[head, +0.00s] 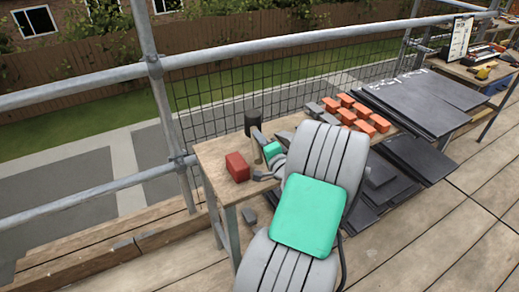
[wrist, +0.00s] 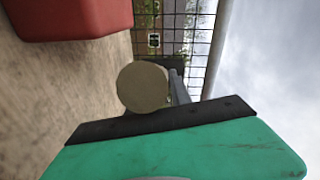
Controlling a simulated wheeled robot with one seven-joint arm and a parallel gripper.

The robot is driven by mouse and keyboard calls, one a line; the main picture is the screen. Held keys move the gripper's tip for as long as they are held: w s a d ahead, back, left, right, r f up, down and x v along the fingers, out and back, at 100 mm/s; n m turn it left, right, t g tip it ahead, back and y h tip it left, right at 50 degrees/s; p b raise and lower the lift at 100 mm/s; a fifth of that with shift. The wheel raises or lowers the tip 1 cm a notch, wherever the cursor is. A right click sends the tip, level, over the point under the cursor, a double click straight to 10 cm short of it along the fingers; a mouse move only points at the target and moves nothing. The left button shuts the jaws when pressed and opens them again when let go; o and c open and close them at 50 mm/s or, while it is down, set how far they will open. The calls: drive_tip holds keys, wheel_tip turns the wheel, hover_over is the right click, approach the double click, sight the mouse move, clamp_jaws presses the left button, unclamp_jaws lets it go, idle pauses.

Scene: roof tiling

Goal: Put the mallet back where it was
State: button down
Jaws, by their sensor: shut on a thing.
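The mallet has a dark cylindrical head (head: 253,122) and a light wooden handle (head: 257,149). It is at the far end of the workbench (head: 211,153), near the railing. My gripper (head: 260,155) is at the handle and shut on it. In the wrist view the round tan end of the handle (wrist: 143,87) faces the camera, with the dark head partly hidden behind it. The handle points roughly away from the camera. I cannot tell whether the mallet touches the bench.
A red box (head: 237,167) stands on the bench left of the mallet; it also shows in the wrist view (wrist: 75,15). Several orange pieces (head: 361,110) and dark slates (head: 420,100) lie to the right. A metal railing (head: 157,75) and mesh run behind.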

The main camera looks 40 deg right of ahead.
wheel_tip(320, 180, down, 3)
drive_tip(key=shift+r, duration=0.15)
drive_tip(key=shift+f+b, duration=0.4)
drive_tip(key=shift+b, duration=0.25)
drive_tip(key=shift+f, duration=0.2)
drive_tip(key=c, duration=1.2)
unclamp_jaws()
drive_tip(key=shift+s+a+f, duration=0.1)
drive_tip(key=shift+f, duration=0.15)
drive_tip(key=shift+o, duration=0.2)
